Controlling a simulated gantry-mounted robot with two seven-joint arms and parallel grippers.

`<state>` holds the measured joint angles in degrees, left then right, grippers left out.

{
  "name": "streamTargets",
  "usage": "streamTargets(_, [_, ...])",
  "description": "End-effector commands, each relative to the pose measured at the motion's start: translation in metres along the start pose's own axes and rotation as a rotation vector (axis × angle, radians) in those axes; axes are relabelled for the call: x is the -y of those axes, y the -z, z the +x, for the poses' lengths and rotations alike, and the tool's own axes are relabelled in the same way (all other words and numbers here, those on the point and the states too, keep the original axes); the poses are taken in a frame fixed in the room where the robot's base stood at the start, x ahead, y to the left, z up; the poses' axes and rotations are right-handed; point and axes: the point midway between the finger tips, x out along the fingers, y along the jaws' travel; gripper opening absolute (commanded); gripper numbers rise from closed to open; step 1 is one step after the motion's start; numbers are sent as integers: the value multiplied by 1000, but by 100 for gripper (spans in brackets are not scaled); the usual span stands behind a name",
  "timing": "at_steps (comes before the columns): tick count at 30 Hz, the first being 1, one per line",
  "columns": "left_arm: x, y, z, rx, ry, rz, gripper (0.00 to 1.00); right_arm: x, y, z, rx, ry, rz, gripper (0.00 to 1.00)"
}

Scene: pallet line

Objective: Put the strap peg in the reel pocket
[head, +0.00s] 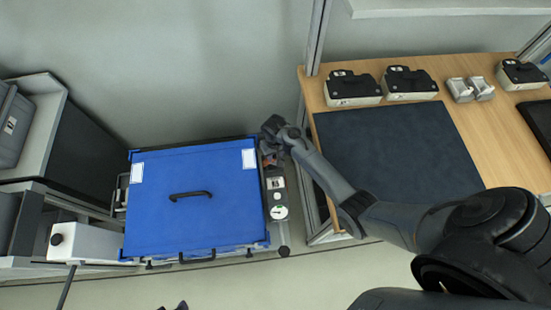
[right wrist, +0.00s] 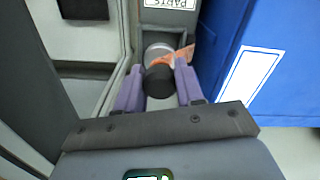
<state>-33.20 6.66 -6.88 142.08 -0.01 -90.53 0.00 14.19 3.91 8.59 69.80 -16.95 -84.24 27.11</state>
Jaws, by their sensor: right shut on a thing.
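My right gripper (head: 268,150) is at the right side of the blue case, near its far right corner. In the right wrist view its two purple fingers (right wrist: 159,88) are shut on the strap peg (right wrist: 158,79), whose dark round end shows between them. An orange strap (right wrist: 185,57) lies beside the peg, and a pale round part (right wrist: 157,52) shows just beyond it. The peg is over or in a narrow grey channel beside the case; I cannot tell how deep it sits. The reel pocket is not clearly distinguishable. Dark tips at the bottom edge of the head view may be my left gripper.
The blue case (head: 220,208) with black handles fills the left of the gripper. A side strip holds a round gauge (head: 279,212). A wooden bench (head: 470,120) with a dark mat (head: 390,150) and several black-topped cases stands right. Grey shelving (head: 85,140) stands left.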

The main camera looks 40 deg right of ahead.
Motion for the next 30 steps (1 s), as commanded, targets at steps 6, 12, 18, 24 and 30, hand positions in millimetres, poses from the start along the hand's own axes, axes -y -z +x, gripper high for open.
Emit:
streamTargets(6, [-1, -1, 4, 0, -3, -4, 43, 0, 1, 12, -1, 0, -1, 0])
streamTargets(12, [-1, -4, 13, 0, -2, -2, 43, 0, 1, 37, -1, -1, -1, 0])
streamTargets(18, [0, -4, 13, 1, 3, 3, 43, 0, 1, 40, -3, 0, -1, 0])
streamTargets(24, [2, -5, 13, 2, 7, 9, 43, 0, 1, 42, -2, 0, -1, 0])
streamTargets(30, [2, -5, 14, 2, 7, 9, 43, 0, 0, 43, -1, 0, -1, 57])
